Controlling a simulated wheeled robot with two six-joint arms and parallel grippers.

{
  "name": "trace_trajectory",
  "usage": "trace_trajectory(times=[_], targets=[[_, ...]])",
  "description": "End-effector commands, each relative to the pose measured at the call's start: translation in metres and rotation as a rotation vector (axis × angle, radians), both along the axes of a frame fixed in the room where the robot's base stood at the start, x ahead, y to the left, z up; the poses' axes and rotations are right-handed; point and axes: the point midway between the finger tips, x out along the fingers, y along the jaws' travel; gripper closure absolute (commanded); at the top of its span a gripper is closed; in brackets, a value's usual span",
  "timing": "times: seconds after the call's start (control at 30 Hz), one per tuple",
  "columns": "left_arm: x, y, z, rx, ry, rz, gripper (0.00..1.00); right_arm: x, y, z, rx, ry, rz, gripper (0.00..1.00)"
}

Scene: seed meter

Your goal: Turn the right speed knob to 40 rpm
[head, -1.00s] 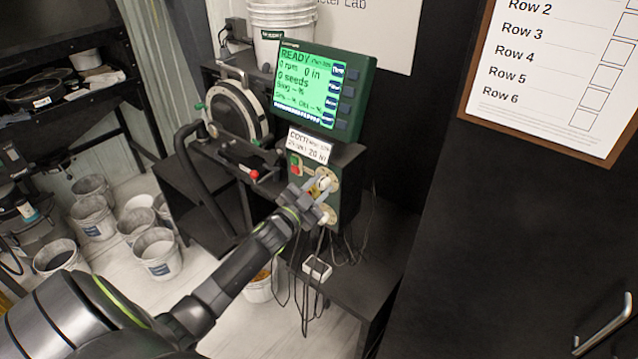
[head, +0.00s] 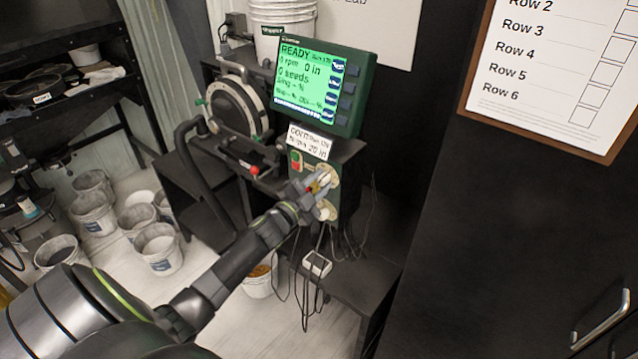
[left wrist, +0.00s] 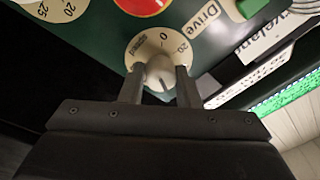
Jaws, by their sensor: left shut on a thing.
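The upper of two cream dials (head: 333,170) on the green control panel carries a knob. My left gripper (head: 318,183) is at that knob and partly covers it. In the left wrist view my left gripper (left wrist: 160,84) is shut on the pale knob (left wrist: 160,70), one finger on each side. Its dial plate (left wrist: 139,47) shows 0 and 20; the rest of the scale is hidden. A dark line marks the knob's near side. The screen (head: 305,85) reads READY, 0 rpm, 0 in and 0 seeds. My right gripper is not in view.
A lower cream dial (head: 328,211) sits just below. Another dial (left wrist: 52,8) with 20 and 25 is at the wrist view's top left. A red and green switch (head: 296,160) is beside the upper dial. Loose cables (head: 300,285) hang below. A dark cabinet (head: 500,220) stands at right.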

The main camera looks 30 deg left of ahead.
Motion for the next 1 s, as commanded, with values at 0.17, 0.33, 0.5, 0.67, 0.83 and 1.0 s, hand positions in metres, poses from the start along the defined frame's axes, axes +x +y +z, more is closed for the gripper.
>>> trace_trajectory(times=[0.17, 0.33, 0.5, 0.67, 0.83, 1.0], targets=[[0.0, 0.0, 0.0, -0.001, 0.0, 0.0, 0.65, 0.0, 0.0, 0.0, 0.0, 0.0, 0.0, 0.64], [0.0, 0.0, 0.0, -0.002, 0.0, 0.0, 0.49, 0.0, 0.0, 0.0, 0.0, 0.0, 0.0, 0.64], [0.0, 0.0, 0.0, -0.002, 0.0, 0.0, 0.49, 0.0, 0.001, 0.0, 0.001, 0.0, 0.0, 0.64], [-0.005, 0.001, -0.002, -0.001, 0.002, 0.001, 0.49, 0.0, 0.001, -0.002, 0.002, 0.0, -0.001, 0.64], [-0.025, 0.003, -0.006, -0.001, 0.001, 0.0, 0.49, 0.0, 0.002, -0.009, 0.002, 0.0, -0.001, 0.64], [-0.051, 0.005, -0.012, 0.001, 0.0, 0.0, 0.49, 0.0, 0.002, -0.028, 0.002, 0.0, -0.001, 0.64]])
